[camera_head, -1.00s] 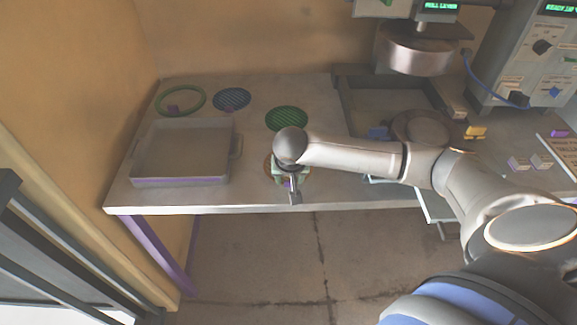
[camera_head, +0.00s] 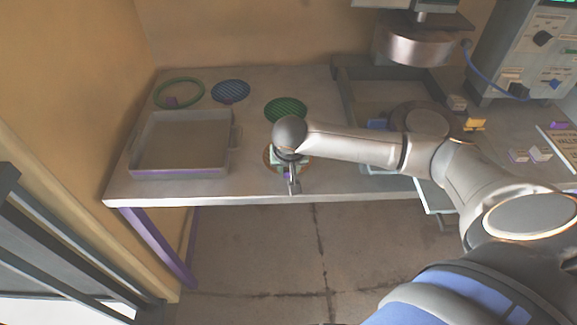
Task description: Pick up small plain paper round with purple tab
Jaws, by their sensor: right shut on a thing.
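My right gripper (camera_head: 291,184) is over the front part of the table, pointing down. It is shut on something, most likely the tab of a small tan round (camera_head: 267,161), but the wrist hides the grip. I cannot tell whether the round is lifted or still rests on the table. My left gripper is not in view.
A shallow tray (camera_head: 133,166) stands at the table's left. Behind are a green ring (camera_head: 156,97), a blue patterned disc (camera_head: 231,91) and a green disc (camera_head: 286,109). The press (camera_head: 412,45) and control box (camera_head: 538,62) stand right. The table (camera_head: 246,189) is bare between tray and gripper.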

